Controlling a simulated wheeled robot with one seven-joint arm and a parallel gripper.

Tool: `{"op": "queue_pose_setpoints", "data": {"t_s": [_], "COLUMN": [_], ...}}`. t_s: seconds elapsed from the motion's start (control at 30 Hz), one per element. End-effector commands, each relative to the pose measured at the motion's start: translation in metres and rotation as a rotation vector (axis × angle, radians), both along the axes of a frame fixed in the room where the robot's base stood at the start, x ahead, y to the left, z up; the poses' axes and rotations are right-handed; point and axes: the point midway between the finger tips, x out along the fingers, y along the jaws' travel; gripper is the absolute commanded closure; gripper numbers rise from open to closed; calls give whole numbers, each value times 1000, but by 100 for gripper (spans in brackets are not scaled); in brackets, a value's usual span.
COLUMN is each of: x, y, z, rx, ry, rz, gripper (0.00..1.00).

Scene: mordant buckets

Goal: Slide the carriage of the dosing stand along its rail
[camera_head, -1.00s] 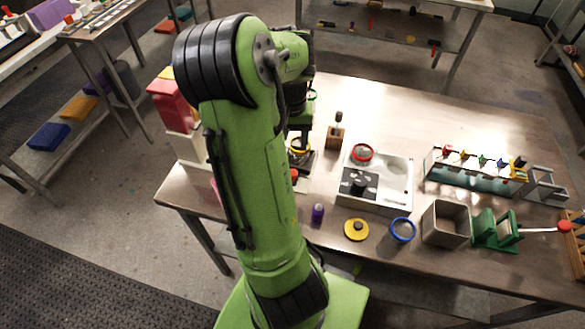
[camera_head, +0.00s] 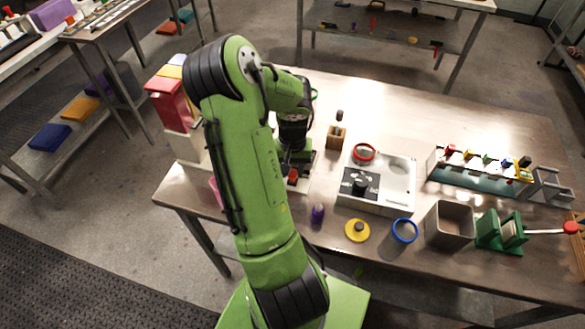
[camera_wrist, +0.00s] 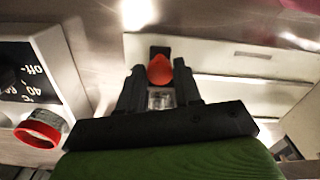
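The dosing stand shows in the wrist view as a pale panel (camera_wrist: 225,90) with long slots, which I take for its rail. An orange-red knob (camera_wrist: 160,70), apparently on the carriage, stands at a dark slot near the panel's left end. My gripper (camera_wrist: 160,84) is over it, its two black fingers apart, one on each side of the knob. I see no clear contact with it. In the head view the red knob (camera_head: 293,175) shows just below my wrist, and my arm hides most of the stand.
A white hotplate box (camera_head: 390,185) with a red ring (camera_head: 364,152) stands to the right. A wooden block (camera_head: 336,137), purple bottle (camera_head: 318,213) and yellow disc (camera_head: 357,230) are close by. Red and white containers (camera_head: 172,105) stand left. The back of the table is mostly clear.

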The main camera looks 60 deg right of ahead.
Motion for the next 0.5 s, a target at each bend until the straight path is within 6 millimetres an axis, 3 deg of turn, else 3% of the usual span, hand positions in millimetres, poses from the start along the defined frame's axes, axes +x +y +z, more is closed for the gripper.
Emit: {"op": "queue_pose_setpoints", "data": {"t_s": [0.03, 0.2, 0.5], "x": [0, 0, 8], "y": [0, 0, 1], "z": [0, 0, 0], "rx": [0, 0, 0], "ry": [0, 0, -1], "rz": [0, 0, 2], "gripper": [74, 100, 100]}}
